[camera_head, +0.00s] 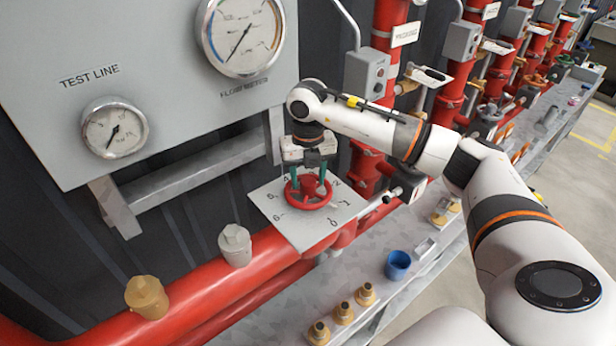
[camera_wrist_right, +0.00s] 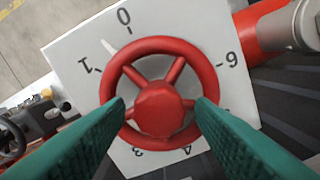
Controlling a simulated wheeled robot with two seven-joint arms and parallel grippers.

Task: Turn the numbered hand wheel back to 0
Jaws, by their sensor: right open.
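The red hand wheel (camera_head: 309,203) is mounted over a white numbered plate (camera_head: 268,210). In the right wrist view the red wheel (camera_wrist_right: 190,52) has spokes and a round hub, and the plate (camera_wrist_right: 72,45) shows 0 at the top and 1 at upper left. A small white pointer mark (camera_wrist_right: 109,45) lies by the rim between 0 and 1. My right gripper (camera_head: 308,184) is open above the wheel. Its green fingers (camera_wrist_right: 161,104) stand on opposite sides of the hub, overlapping the rim in view. I cannot tell whether they touch it. My left gripper is out of view.
Large red pipes (camera_head: 235,283) run below and beside the plate. A gauge panel (camera_head: 165,75) stands behind at left. A blue cup (camera_head: 398,265) and several brass fittings (camera_head: 343,313) sit on the grey bench at front right.

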